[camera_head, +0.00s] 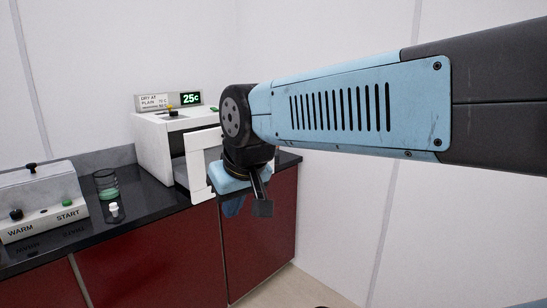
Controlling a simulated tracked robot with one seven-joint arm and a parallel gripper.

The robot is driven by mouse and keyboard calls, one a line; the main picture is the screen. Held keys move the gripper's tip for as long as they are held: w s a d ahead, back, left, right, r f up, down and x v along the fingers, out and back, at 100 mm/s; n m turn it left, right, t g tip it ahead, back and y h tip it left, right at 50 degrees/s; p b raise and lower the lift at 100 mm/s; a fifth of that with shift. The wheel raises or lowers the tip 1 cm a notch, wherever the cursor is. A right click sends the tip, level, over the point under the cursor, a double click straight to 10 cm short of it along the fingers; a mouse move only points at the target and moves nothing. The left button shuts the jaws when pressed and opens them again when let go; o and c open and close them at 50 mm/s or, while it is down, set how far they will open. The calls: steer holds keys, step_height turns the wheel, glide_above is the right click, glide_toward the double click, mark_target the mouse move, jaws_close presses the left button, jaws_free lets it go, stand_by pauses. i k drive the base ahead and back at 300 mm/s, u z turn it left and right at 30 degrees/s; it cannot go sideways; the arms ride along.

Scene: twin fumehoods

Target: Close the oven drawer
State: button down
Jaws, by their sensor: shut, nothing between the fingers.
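The oven (153,146) is a white box at the back right end of the dark counter, with a small display reading 25c on top. Its white drawer (198,179) stands pulled out from the body, with a gap between the drawer front and the oven. My gripper (262,208) is shut and empty, just right of the drawer front, pointing down over the counter's front edge. My wrist hides the right part of the drawer, so I cannot tell whether the gripper touches it.
A glass beaker with green contents (107,187) and a small white-capped vial (114,211) stand left of the oven. A white WARM/START unit (42,205) is at the far left. Red cabinets (150,260) lie below; a white wall closes the right.

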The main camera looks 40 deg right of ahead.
mark_target(190, 170)
steer(key=z, duration=0.15)
steer(key=k, duration=0.2)
steer(key=z, duration=0.25)
steer(key=i, duration=1.5)
steer(key=u, duration=0.05)
